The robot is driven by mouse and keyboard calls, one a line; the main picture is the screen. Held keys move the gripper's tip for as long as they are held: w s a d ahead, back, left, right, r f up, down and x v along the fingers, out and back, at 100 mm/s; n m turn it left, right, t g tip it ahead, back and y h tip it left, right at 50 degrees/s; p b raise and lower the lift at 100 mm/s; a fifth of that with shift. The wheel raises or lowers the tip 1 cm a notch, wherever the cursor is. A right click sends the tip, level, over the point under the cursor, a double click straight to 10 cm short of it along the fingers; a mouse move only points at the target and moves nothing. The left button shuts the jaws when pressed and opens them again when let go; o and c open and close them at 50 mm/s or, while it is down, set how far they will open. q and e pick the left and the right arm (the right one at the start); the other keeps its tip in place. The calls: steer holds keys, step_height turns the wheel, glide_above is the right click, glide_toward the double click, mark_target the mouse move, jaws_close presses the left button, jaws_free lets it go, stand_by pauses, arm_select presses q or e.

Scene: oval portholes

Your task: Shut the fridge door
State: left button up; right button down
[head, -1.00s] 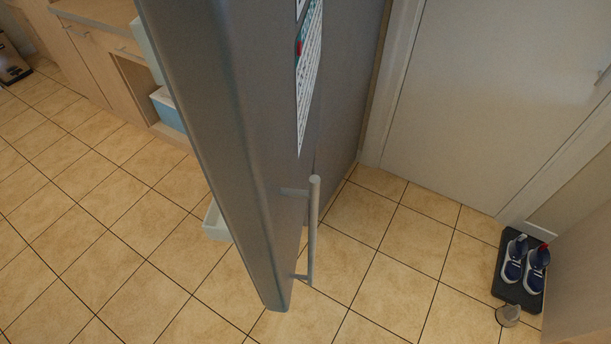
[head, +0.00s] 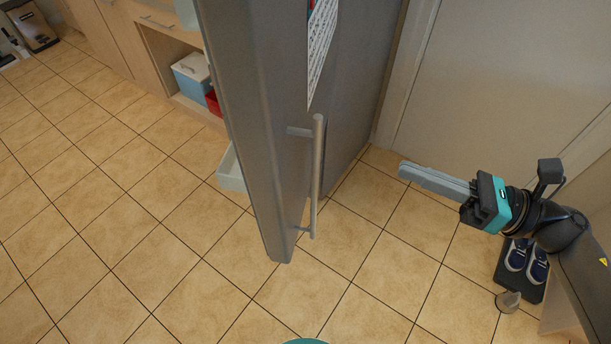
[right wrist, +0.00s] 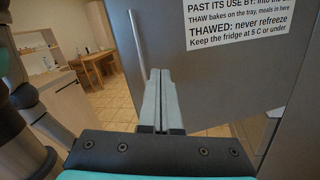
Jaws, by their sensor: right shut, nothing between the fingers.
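The grey fridge door (head: 245,130) stands open, seen nearly edge-on in the head view. Its long bar handle (head: 317,180) is on the right-hand face. A white printed notice (head: 321,45) is on that face and also shows in the right wrist view (right wrist: 235,20), as do the door (right wrist: 200,75) and its handle (right wrist: 137,42). My right gripper (head: 402,170) is shut and empty, to the right of the handle and apart from it, fingers pointing left toward the door. The right wrist view shows its fingers (right wrist: 160,75) together in front of the door. My left gripper is out of view.
Shoes on a dark mat (head: 516,283) and a small grey cup-like object (head: 507,301) are on the floor at right. A white door (head: 500,90) stands behind. A low shelf unit (head: 150,60) is at upper left. Tiled floor (head: 120,220) left of the fridge door is clear.

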mark_target(284, 167)
steer(key=a+n+g+p, duration=0.1)
steer(key=a, duration=0.4)
steer(key=a+r+n+g+p, duration=0.1)
steer(key=a+n, duration=0.1)
steer(key=a, duration=0.2)
steer(key=a+r+n+g+p, duration=0.1)
steer(key=a+n, duration=0.1)
steer(key=a, duration=0.3)
steer(key=shift+s+a+g+p, duration=0.3)
steer(key=shift+s+a, duration=0.05)
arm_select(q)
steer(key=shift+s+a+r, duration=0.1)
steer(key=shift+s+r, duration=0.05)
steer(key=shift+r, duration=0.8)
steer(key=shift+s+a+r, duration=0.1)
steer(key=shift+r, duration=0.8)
arm_select(e)
steer(key=shift+w+a+f, duration=0.1)
steer(key=shift+a+f, duration=0.05)
steer(key=shift+a, duration=0.3)
